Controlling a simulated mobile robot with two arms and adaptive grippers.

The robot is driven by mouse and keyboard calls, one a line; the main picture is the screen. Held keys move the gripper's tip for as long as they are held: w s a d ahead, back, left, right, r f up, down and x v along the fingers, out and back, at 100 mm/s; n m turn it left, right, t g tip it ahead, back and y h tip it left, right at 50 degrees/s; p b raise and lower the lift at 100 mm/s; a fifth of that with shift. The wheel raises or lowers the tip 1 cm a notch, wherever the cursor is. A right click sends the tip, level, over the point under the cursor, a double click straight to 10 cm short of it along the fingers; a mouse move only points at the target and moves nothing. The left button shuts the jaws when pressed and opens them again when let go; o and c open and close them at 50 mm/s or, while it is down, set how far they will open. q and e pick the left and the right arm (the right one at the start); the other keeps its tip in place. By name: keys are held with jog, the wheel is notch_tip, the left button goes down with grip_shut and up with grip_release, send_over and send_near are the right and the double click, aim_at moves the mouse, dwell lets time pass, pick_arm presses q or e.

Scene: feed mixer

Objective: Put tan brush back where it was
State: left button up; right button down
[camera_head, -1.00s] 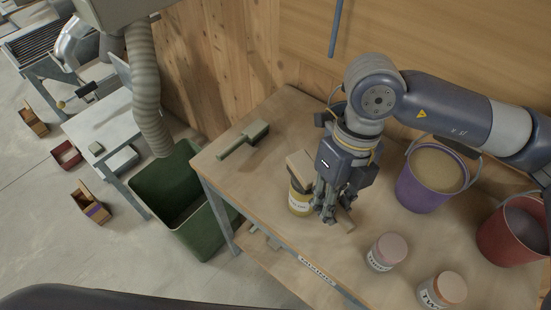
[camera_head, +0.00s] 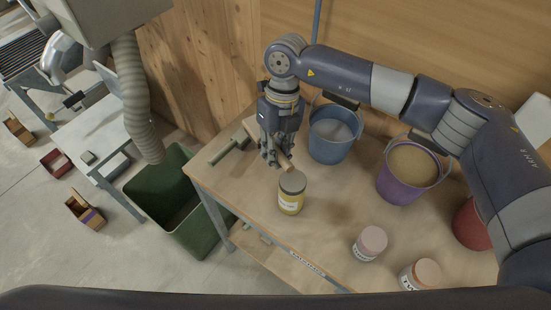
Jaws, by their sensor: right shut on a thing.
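The tan brush (camera_head: 287,166) is in my right gripper (camera_head: 270,160), whose fingers point down and are closed around it. One end of the brush shows right of the fingers, and another part shows to their left; the fingers hide its middle. The gripper is over the back left of the workbench (camera_head: 325,232), behind a yellow jar with a grey lid (camera_head: 291,196). I cannot tell whether the brush touches the bench. A green brush (camera_head: 229,151) lies just left of the gripper. My left gripper is not in view.
A blue bucket (camera_head: 333,135) stands close right of the gripper, with a purple bucket (camera_head: 408,172) and a red bucket (camera_head: 472,224) further right. Two jars with pinkish lids (camera_head: 369,243) (camera_head: 423,274) stand near the front edge. A green bin (camera_head: 170,205) is left of the bench.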

jog(key=p+x, duration=0.2)
jog(key=x, duration=0.1)
jog(key=shift+w+d+f, duration=0.2)
jog(key=shift+w+f, duration=0.1)
jog(key=shift+f, duration=0.1)
jog(key=shift+f+b, duration=0.35)
jog(key=shift+b, duration=0.25)
jog(key=c, duration=1.5)
grip_release()
jog(key=shift+r, duration=0.1)
jog(key=shift+r, duration=0.1)
